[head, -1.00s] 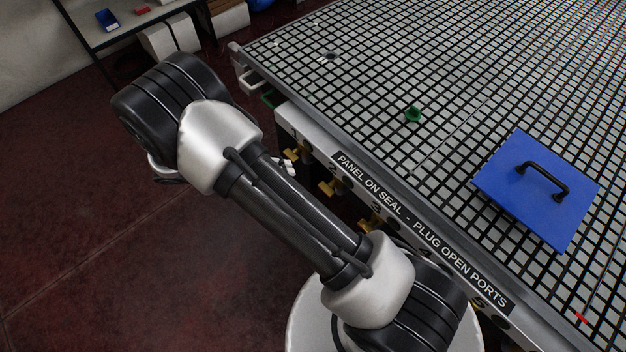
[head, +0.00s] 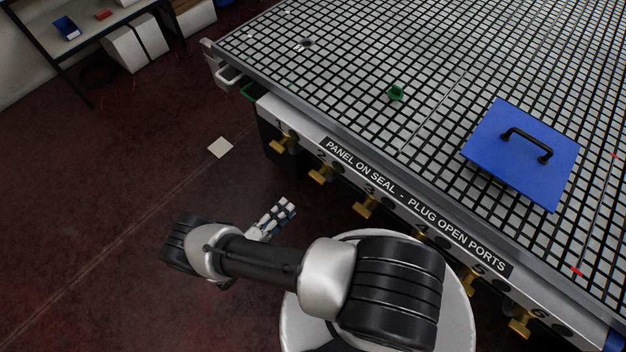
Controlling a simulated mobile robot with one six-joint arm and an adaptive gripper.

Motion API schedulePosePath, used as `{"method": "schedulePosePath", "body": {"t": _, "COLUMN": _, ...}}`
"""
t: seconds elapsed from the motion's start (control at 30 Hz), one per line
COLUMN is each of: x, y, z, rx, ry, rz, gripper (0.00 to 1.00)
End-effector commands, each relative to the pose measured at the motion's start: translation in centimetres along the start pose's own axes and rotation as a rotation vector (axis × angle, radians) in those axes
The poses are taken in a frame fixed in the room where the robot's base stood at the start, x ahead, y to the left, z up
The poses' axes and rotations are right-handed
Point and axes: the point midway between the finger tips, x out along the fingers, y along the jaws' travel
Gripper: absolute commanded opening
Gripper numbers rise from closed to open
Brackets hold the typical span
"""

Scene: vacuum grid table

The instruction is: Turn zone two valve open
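The zone two valve is a brass handle (head: 322,174) under the number 2 on the table's front panel. It looks much like the brass handles beside it, and its exact setting is too small to tell. My gripper (head: 284,212) is over the red floor, below and left of the zone two valve in the head view and apart from it. Its pale fingers point up and right. I cannot tell whether they are apart or closed, and nothing is visibly held.
The zone one handle (head: 283,143) and zone three handle (head: 365,206) flank it, with more to the right. A blue panel (head: 490,161) with a black handle and a green plug (head: 396,93) lie on the grid table (head: 330,75). Floor left of the table is mostly clear.

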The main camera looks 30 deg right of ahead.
Motion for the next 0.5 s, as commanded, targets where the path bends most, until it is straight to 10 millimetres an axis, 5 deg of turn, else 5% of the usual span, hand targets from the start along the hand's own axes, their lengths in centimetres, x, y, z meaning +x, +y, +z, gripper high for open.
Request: {"method": "schedulePosePath", "body": {"t": 0.5, "x": 11.2, "y": -0.1, "z": 0.2, "rx": -0.001, "ry": -0.008, "rz": -0.002, "gripper": 0.3}}
